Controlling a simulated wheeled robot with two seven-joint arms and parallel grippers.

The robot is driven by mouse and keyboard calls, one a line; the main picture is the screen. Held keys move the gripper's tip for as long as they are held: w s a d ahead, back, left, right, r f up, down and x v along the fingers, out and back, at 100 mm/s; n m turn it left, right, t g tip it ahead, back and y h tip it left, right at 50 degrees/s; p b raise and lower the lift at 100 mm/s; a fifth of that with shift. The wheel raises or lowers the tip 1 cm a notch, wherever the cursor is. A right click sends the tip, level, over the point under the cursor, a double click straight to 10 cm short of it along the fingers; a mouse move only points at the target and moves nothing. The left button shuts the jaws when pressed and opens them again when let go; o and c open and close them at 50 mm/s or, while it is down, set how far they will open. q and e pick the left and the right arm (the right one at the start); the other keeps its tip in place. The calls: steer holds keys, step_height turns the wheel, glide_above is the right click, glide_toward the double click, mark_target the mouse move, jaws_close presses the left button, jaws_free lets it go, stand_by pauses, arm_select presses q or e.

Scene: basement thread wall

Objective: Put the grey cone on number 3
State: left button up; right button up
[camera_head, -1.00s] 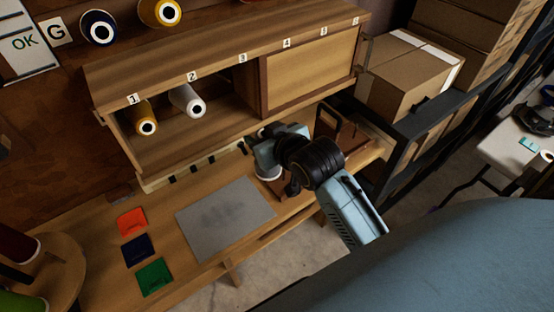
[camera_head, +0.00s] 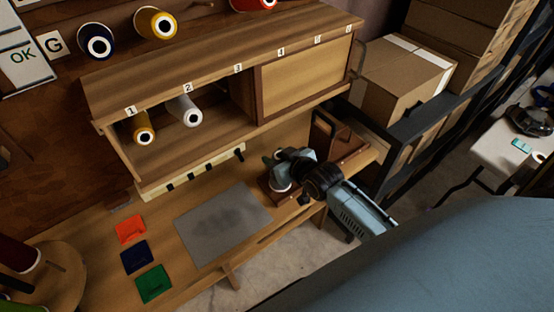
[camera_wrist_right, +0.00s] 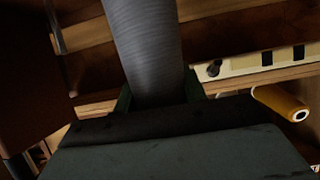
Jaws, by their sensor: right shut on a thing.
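The grey cone (camera_wrist_right: 148,45) fills the upper middle of the right wrist view, its ribbed side between my fingers. My right gripper (camera_wrist_right: 160,98) is shut on it. In the head view my right gripper (camera_head: 279,163) is over the right part of the bench, below the shelf; the cone is mostly hidden there. The number 3 label (camera_head: 238,69) is on the shelf's top front edge. Below it the open compartment shows no cone. A yellow cone (camera_head: 143,131) lies under number 1 and a white cone (camera_head: 187,112) under number 2. My left gripper is out of view.
A closed wooden panel (camera_head: 305,77) covers the shelf's right part. A brown box (camera_head: 333,138) stands right of my gripper. A grey mat (camera_head: 224,225) and coloured squares (camera_head: 136,257) lie on the bench. Cardboard boxes (camera_head: 405,75) stand at the right.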

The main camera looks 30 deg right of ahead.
steer(key=shift+f, duration=0.35)
steer(key=shift+f, duration=0.1)
steer(key=o, duration=1.1)
steer(key=shift+f, duration=0.1)
steer(key=shift+c, duration=0.2)
steer(key=shift+s+r, duration=0.1)
steer(key=shift+r, duration=0.15)
steer(key=p+v, duration=0.1)
steer(key=v, duration=1)
steer(key=shift+s, duration=0.35)
steer(key=shift+d+r, duration=0.15)
